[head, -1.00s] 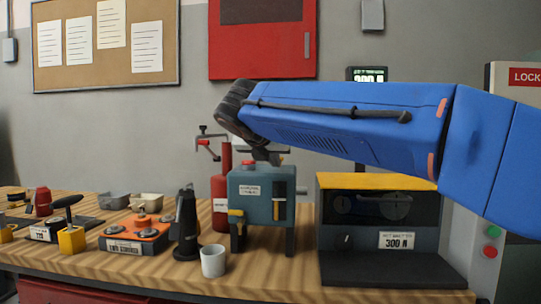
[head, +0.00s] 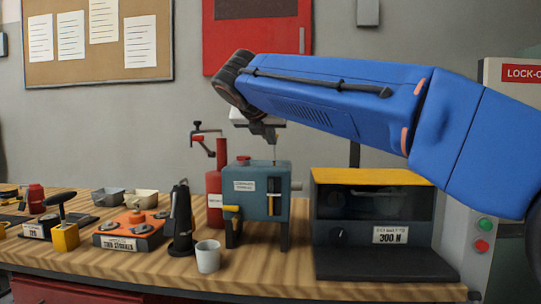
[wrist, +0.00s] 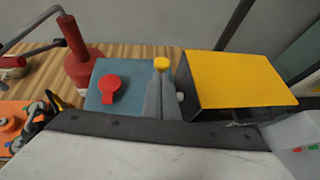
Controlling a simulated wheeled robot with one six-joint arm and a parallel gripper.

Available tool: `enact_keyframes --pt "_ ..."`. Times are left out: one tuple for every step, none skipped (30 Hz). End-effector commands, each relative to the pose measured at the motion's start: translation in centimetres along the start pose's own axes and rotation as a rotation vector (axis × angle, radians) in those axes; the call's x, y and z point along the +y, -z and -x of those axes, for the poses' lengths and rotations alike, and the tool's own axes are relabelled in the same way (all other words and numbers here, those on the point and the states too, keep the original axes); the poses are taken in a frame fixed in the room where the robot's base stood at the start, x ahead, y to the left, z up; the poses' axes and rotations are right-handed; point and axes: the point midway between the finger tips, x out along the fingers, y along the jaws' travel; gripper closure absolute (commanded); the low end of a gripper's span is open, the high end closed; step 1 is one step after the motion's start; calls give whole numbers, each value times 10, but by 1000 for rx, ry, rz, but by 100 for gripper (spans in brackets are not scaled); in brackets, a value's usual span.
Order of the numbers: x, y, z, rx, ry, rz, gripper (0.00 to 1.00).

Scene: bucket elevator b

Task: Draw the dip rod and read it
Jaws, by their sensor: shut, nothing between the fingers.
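The teal gearbox (head: 256,205) stands on short dark legs on the workbench, with a red cap on top. It also shows from above in the wrist view (wrist: 98,78). A thin rod (head: 275,153) shows between the gearbox top and my gripper (head: 270,138). In the wrist view a round yellow knob (wrist: 161,63) appears at the tips of my gripper (wrist: 162,92). The fingers are shut with nothing between them. Whether they touch the knob or rod I cannot tell. The rod's lower part is hidden.
A dark machine with a yellow top (head: 375,177) stands close on the right. A red cylinder with a crank (head: 214,190) is behind left. A dark upright tool (head: 181,220) and white cup (head: 208,256) stand front left.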

Motion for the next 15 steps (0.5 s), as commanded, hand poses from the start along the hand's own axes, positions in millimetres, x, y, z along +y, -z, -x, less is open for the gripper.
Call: enact_keyframes --pt "1 -10 5 -2 -1 -2 100" --pt "1 -15 8 -2 -1 -2 100" --pt "1 -20 10 -1 0 -1 100" --pt "1 -24 13 -1 0 -2 100" --pt "1 -27 14 -1 0 -1 100" --pt "0 -31 17 -1 -1 -1 100" --pt "0 -33 18 -1 -1 -1 100" --pt "0 -34 19 0 0 0 100" --pt "0 -36 20 0 0 -1 100" --pt "0 -37 21 0 0 -1 100" --pt "0 -37 21 0 0 -1 100" --pt "0 -38 21 0 0 0 100" --pt "0 -38 21 -1 0 0 100" --pt "0 -38 21 -1 0 0 100" --pt "0 -38 21 -1 0 0 100"
